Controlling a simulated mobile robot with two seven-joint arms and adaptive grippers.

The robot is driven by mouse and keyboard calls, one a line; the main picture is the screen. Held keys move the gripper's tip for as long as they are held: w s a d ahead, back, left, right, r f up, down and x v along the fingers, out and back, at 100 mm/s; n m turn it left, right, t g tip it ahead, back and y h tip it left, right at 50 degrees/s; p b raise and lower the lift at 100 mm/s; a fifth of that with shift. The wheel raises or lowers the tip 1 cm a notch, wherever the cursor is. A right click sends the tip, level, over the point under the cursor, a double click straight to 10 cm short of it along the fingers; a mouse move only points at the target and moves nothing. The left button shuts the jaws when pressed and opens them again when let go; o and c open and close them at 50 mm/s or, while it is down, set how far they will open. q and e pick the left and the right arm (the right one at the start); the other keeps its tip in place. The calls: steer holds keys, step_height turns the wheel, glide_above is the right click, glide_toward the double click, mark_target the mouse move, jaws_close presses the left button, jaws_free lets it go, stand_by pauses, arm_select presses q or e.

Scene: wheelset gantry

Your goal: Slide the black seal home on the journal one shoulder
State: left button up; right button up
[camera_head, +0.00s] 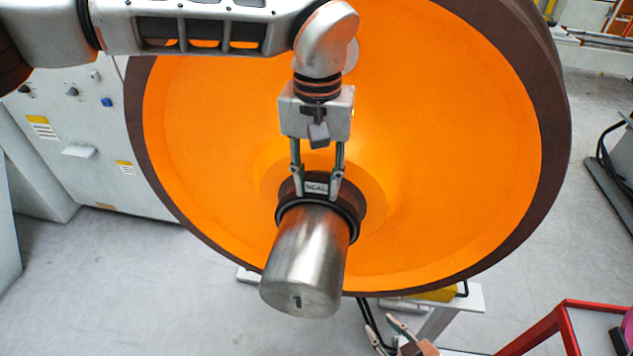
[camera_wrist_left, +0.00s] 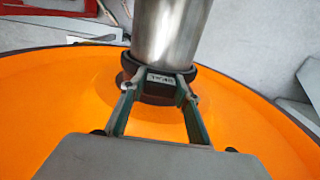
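The journal (camera_head: 306,265) is a bare steel cylinder marked 1, sticking out from the orange wheel (camera_head: 450,150). It also shows in the left wrist view (camera_wrist_left: 168,32). The black seal (camera_head: 353,222) is a dark ring around the journal at its wheel end, with a tab labelled SEAL; it shows in the left wrist view too (camera_wrist_left: 192,72). My left gripper (camera_head: 317,190) has its fingertips closed on both sides of the tab. The shoulder is mostly hidden; I cannot tell whether the seal touches it. My right gripper (camera_head: 391,336) is open and empty below the journal, partly cut off.
A grey cabinet (camera_head: 75,130) stands behind the wheel at left. A red frame (camera_head: 565,325) is at the lower right. A pale stand with a yellow block (camera_head: 437,294) lies under the wheel. The floor at lower left is clear.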

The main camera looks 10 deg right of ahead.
arm_select(q)
steer(key=o, duration=0.3)
steer(key=shift+o, duration=0.2)
step_height(320, 180, up, 12)
stand_by(0.4)
stand_by(0.6)
